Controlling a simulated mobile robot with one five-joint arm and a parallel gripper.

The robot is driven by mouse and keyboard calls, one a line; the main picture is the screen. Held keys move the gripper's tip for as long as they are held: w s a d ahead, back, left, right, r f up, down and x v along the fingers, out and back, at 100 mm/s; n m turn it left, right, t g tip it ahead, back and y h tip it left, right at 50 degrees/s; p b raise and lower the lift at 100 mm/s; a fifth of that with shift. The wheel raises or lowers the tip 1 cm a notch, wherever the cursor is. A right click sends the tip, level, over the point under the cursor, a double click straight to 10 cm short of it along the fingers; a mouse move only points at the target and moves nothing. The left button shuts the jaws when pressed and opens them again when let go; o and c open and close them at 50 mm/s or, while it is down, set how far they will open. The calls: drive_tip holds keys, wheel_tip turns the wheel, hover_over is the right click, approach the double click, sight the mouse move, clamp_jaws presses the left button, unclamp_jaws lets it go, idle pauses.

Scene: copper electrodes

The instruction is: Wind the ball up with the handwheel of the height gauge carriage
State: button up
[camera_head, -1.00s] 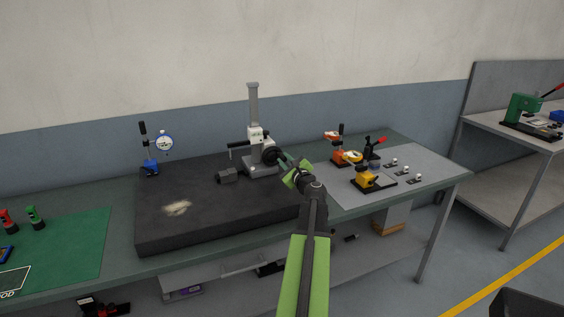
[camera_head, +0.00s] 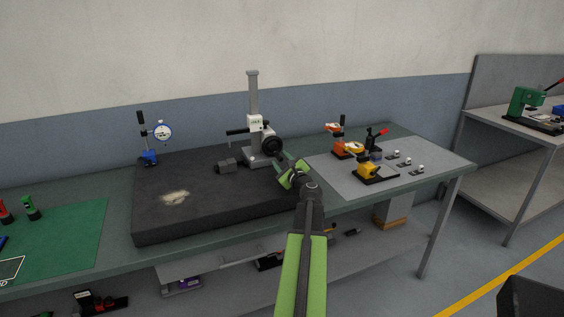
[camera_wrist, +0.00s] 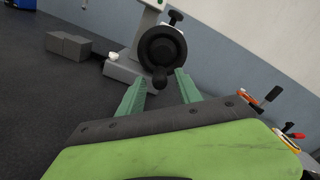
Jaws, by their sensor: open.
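The height gauge (camera_head: 254,95) stands on the dark plate, with a pale column and a white carriage (camera_head: 255,124). Its black handwheel (camera_head: 272,146) is on the carriage's right side and faces the camera in the wrist view (camera_wrist: 162,48). A dark crank knob (camera_wrist: 160,78) hangs at the wheel's lower edge. My gripper (camera_head: 281,160) is open just in front of the wheel; its green fingers lie left and right of the knob in the wrist view, with gaps visible. A black probe arm (camera_head: 238,131) with a thin stylus points left. Its ball is too small to make out.
A grey block (camera_head: 226,166) sits on the dark plate (camera_head: 215,205) left of the gauge. A blue dial stand (camera_head: 150,157) is at the plate's far left. Orange and yellow clamps (camera_head: 372,170) stand on the grey board to the right.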

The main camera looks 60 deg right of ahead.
drive_tip(key=shift+v, duration=3.05)
drive_tip(key=shift+r, duration=0.1)
drive_tip(key=shift+c, duration=0.3)
